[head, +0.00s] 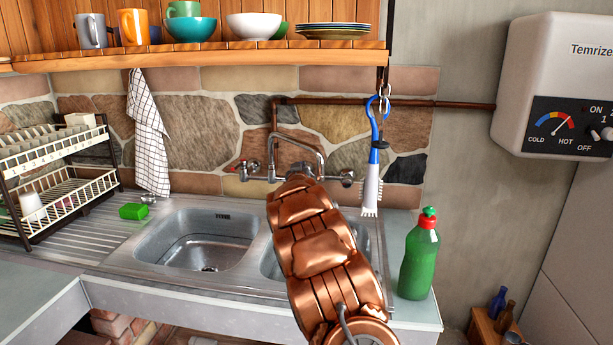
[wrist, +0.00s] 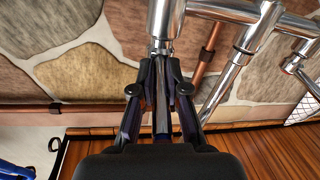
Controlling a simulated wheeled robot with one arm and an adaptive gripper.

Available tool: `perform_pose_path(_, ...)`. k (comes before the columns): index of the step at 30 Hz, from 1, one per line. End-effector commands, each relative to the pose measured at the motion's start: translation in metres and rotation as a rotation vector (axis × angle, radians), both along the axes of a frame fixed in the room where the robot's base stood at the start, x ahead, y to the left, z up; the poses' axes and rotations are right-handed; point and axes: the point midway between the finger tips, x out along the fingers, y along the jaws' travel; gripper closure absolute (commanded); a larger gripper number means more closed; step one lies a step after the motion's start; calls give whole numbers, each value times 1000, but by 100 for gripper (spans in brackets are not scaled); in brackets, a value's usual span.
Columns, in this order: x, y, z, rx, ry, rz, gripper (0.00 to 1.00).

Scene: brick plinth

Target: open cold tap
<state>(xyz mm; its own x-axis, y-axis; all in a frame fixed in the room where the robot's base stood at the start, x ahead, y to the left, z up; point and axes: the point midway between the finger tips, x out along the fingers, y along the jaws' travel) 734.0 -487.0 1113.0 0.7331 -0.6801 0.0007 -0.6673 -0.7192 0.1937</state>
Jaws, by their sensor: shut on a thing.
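The chrome mixer tap (head: 303,138) is on the stone wall behind the sink. Its left handle with a red mark (head: 248,168) shows left of my arm. The right, cold end of the tap (head: 347,176) shows just right of my arm. My gripper (wrist: 161,75) is hidden behind my copper arm in the head view. In the wrist view, its two black fingers are shut around the slim metal cold tap handle (wrist: 162,115), below the chrome body. The fingers cover part of the handle. I cannot see water running.
A blue and white brush (head: 372,180) hangs right of the tap. A green bottle (head: 419,255) stands at the right counter edge. The shelf (head: 200,58) with dishes is above. The left basin (head: 200,240) is empty; a dish rack (head: 70,190) stands left.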

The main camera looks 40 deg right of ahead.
Motion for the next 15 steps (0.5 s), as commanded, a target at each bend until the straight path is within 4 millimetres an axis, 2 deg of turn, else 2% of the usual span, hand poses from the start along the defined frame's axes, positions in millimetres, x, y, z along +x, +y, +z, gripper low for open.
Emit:
perform_pose_path(11,2,3,4,-3,-3,9,100)
perform_pose_path(12,2,3,4,-3,-3,9,85)
perform_pose_path(15,1,3,3,-2,-3,8,75)
